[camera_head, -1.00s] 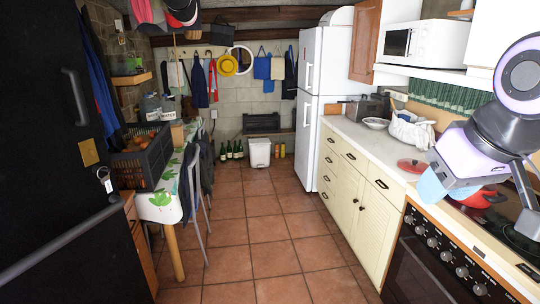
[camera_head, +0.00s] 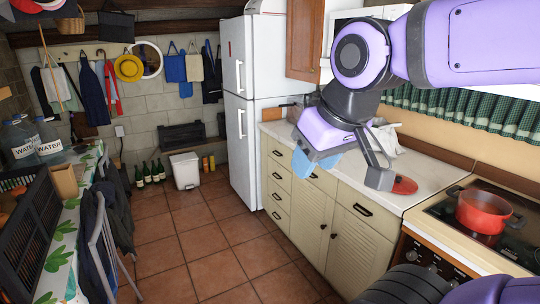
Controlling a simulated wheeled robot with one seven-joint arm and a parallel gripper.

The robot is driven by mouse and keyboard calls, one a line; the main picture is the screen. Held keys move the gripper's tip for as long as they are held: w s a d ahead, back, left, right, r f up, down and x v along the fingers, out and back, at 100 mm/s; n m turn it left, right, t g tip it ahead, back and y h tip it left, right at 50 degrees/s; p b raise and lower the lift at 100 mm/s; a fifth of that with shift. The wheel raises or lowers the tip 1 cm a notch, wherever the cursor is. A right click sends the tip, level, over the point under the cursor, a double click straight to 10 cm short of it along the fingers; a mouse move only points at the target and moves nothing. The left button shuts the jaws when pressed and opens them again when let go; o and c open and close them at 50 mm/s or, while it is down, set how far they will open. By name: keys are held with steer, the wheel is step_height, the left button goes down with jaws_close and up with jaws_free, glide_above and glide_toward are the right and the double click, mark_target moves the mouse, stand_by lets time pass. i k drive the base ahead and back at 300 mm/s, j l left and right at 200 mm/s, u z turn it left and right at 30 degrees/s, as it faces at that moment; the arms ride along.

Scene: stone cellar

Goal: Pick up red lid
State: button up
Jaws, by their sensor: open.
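The red lid (camera_head: 404,186) lies flat on the white countertop (camera_head: 385,203), near the end beside the stove. My gripper (camera_head: 340,172) hangs above the counter, to the left of the lid in the picture. Its jaws are open, with one finger at the left by a light blue patch and the other at the right, close to the lid in the picture. The right finger covers part of the lid's left side. I cannot tell how high the gripper is above the counter.
A red pot (camera_head: 484,210) stands on the stove (camera_head: 452,222) at the right. A white bag (camera_head: 386,138) sits farther back on the counter. The fridge (camera_head: 262,100) stands at the counter's far end. The tiled floor (camera_head: 205,240) is clear in the middle.

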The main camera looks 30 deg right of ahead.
mark_target(403, 184)
steer(key=i+z, duration=0.35)
steer(key=i+j+z, duration=0.15)
steer(key=i+z, duration=0.15)
steer(key=i, duration=0.15)
steer(key=i+j+z, duration=0.35)
steer(key=i+z, duration=0.4)
steer(key=i+j+z, duration=0.15)
steer(key=z, duration=0.25)
steer(key=i+j+z, duration=0.25)
steer(key=z, duration=0.15)
steer(key=i+j+z, duration=0.4)
steer(key=k+l, duration=0.05)
steer(key=k, duration=0.05)
